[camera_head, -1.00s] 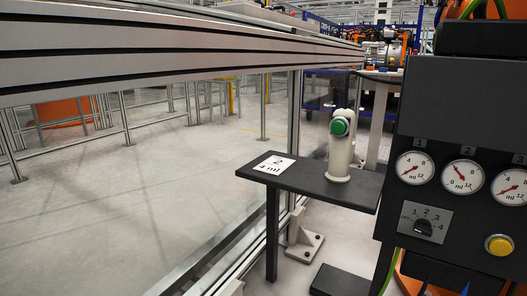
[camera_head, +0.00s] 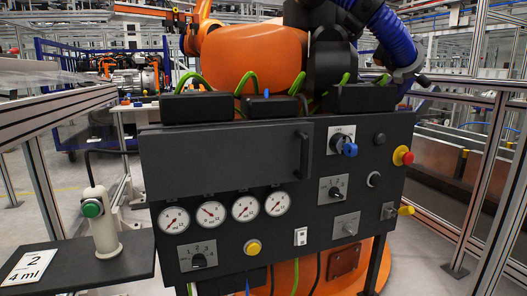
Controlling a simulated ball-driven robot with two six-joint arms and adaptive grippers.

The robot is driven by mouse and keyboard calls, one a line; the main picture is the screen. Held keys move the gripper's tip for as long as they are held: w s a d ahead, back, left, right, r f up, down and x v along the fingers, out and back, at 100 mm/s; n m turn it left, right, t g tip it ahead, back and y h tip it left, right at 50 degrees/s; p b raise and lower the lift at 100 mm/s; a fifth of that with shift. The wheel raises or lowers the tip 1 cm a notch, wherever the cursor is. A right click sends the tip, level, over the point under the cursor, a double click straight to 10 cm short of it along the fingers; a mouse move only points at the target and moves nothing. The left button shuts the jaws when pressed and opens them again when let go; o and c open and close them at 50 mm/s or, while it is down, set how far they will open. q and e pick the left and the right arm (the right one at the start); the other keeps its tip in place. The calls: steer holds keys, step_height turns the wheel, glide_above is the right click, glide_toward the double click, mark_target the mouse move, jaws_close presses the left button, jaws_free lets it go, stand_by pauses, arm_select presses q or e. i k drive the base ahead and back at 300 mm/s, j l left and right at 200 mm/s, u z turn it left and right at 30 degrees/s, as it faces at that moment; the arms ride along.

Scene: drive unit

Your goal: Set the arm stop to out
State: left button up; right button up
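A red mushroom button on a yellow collar (camera_head: 403,156) is at the upper right edge of the dark drive unit panel (camera_head: 230,157). It is the likely arm stop; no label on it is readable. It is seen partly from the side, and I cannot tell whether it is pressed in or out. Neither of my grippers is in view.
The panel carries gauges (camera_head: 210,213), a numbered selector (camera_head: 198,261), a yellow button (camera_head: 253,247), a blue-handled switch (camera_head: 348,148) and a yellow-tipped lever (camera_head: 405,210). A green-button post (camera_head: 102,225) stands on a shelf at left. Rails flank the unit.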

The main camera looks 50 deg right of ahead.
mark_target(408, 157)
steer(key=z, duration=2.5)
